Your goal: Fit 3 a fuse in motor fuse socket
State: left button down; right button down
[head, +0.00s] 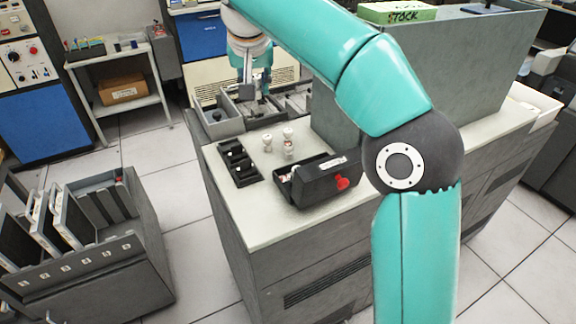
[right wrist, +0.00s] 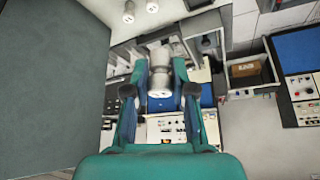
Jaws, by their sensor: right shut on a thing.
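My right gripper (head: 254,92) is above the far end of the counter, over a grey divided tray (head: 228,126). In the right wrist view the gripper (right wrist: 160,76) is shut on a pale cylindrical fuse (right wrist: 160,84). Three white fuses stand on the counter: one at left (head: 267,143), one at the back (head: 288,133) and one in front (head: 288,151). A black socket block (head: 238,165) lies left of them. A dark box with a red knob (head: 342,183) sits in front, its left end open. Its label is unreadable. My left gripper is out of view.
A grey cabinet (head: 460,55) with a green box (head: 398,12) on top rises at the right. A cart of upright panels (head: 85,245) stands at the left. A white shelf (head: 118,75) stands behind. The counter (head: 250,225) is clear near its front left.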

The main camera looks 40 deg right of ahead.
jog(key=f+b, duration=0.1)
jog(key=f, duration=0.4)
jog(key=d+f+b, duration=0.1)
jog(key=f, duration=0.4)
jog(key=f+b, duration=0.1)
jog(key=f, duration=0.4)
jog(key=shift+s+d+f, duration=0.2)
jog(key=shift+s+d, duration=0.15)
jog(key=shift+d, duration=0.05)
jog(key=shift+f, duration=2.15)
jog(key=shift+b, duration=0.35)
jog(key=c, duration=1.2)
grip_release()
jog(key=shift+f, duration=0.1)
jog(key=shift+c, duration=0.2)
jog(key=v, duration=1.2)
jog(key=shift+a, duration=0.15)
